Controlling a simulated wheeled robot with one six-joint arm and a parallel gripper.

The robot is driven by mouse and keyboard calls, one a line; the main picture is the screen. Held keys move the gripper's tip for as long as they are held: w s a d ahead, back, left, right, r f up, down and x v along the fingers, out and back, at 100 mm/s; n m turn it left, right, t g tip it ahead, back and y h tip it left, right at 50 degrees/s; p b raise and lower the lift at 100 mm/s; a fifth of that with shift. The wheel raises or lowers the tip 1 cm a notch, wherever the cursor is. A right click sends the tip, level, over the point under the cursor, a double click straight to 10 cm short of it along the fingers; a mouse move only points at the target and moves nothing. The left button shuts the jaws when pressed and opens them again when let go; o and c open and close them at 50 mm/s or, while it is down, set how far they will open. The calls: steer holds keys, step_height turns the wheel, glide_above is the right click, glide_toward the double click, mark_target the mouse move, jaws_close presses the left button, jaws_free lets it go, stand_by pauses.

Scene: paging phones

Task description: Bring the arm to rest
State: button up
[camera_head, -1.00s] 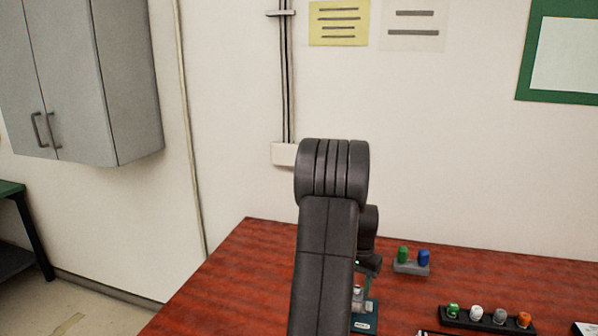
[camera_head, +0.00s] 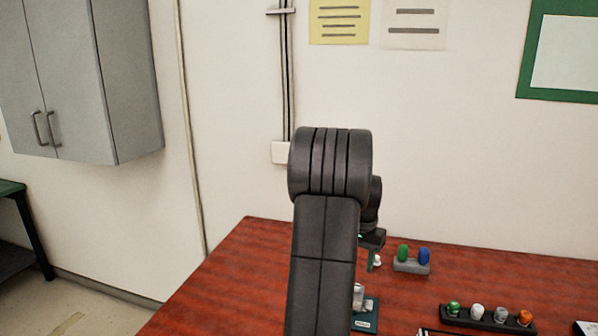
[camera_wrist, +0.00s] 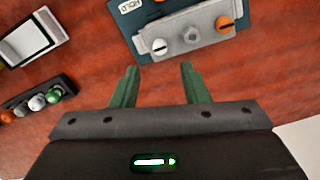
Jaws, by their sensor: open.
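My arm rises in the middle of the head view and hides part of the red table (camera_head: 232,283). My gripper (camera_wrist: 158,70) shows in the wrist view with its two green fingers apart and nothing between them. In the head view only a bit of my gripper (camera_head: 372,262) shows beside the arm, above the table. Ahead of the fingers in the wrist view is a teal base marked HOLD (camera_wrist: 130,28) with a grey bracket (camera_wrist: 215,39) carrying white, grey and orange knobs. The fingers appear apart from it.
A grey holder (camera_head: 411,267) with a green and a blue peg stands at the table's back. A black rack (camera_head: 487,322) holds several coloured knobs at the right. A framed panel (camera_wrist: 32,35) lies at upper left in the wrist view. A grey cabinet (camera_head: 90,80) hangs left.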

step_height(320, 180, up, 6)
step_height(320, 180, down, 14)
steer(key=shift+p, duration=0.45)
steer(key=shift+r+n, duration=0.2)
steer(key=shift+n, duration=1)
steer(key=n+p, duration=0.2)
steer(key=n, duration=0.4)
steer(key=shift+r, duration=0.1)
steer(key=n+p, duration=0.2)
steer(key=n, duration=0.3)
steer(key=shift+n, duration=0.4)
steer(key=shift+a+n+p, duration=0.1)
steer(key=shift+n+p, duration=0.9)
steer(key=shift+n, duration=0.9)
steer(key=shift+s, duration=0.1)
